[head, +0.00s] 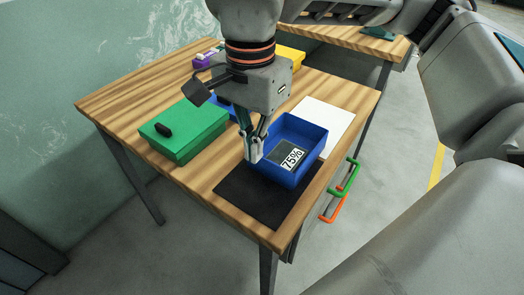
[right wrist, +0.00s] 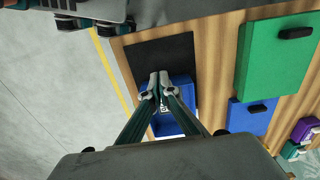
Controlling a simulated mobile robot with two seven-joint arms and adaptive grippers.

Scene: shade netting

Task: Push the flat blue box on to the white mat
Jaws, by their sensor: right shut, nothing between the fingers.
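The flat blue box (head: 311,159) is open on top, with a dark panel and a "75%" label inside. Its near part stands over the black mat (head: 255,203); its far side hides the near edge of the white mat (head: 327,115), so I cannot tell how far it overlaps it. My right gripper (head: 253,154) is shut and empty, pointing down at the box's left side; I cannot tell whether it touches. In the right wrist view the fingertips (right wrist: 159,82) cover part of the blue box (right wrist: 183,88). My left gripper is not in view.
A green lidded box (head: 190,128) stands left of the gripper. Another blue box with a black handle (right wrist: 252,114) is partly hidden behind the gripper in the head view. Purple (head: 203,60) and yellow (head: 291,55) items stand farther back. Green and orange handles (head: 343,182) hang at the table's right side.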

